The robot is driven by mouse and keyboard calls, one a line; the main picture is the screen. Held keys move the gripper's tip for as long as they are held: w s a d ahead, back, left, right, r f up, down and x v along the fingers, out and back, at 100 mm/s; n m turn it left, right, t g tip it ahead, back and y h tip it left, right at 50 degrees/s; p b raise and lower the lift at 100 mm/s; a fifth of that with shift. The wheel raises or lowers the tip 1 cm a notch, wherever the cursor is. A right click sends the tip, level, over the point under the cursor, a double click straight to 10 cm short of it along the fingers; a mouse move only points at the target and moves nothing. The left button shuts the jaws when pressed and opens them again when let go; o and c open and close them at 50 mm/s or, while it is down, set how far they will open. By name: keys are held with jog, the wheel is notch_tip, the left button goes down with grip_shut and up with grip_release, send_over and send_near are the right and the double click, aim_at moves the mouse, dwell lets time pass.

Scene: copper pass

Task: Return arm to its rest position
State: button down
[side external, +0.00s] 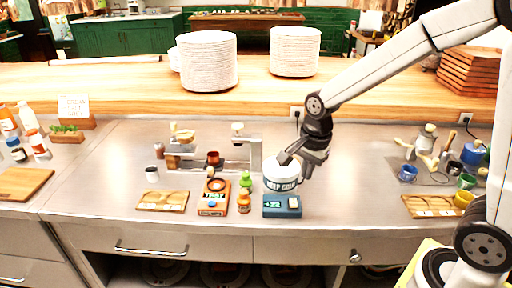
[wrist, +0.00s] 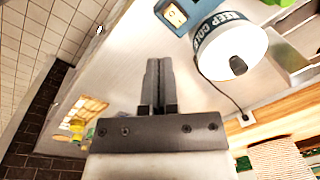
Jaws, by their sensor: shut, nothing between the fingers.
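My gripper (side external: 291,155) is at the front end of my white and black arm, just above and right of a white tub with a dark band (side external: 280,178). In the wrist view my gripper (wrist: 160,62) has its two dark fingers together with nothing between them. The tub (wrist: 230,50) lies to the right of the fingers there, its band reading "KEEP COLD". It stands on a blue scale (side external: 282,206) with a lit display. Whether a fingertip touches the tub cannot be told from the side view; in the wrist view they look apart.
Cups and a wooden tray (side external: 430,206) are at the right. Plate stacks (side external: 207,62) stand on the wooden shelf behind. Steel counter is bare between scale and right tray.

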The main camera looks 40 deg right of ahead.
jog(key=s+f+n+t, duration=0.1)
jog(key=s+f+n, duration=0.3)
jog(key=n, duration=1.2)
jog(key=s+a, duration=0.1)
jog(key=s, duration=0.2)
jog(key=shift+s+f+n+t, duration=0.15)
jog(key=shift+s+n+t, duration=0.05)
jog(key=shift+n+t, duration=0.1)
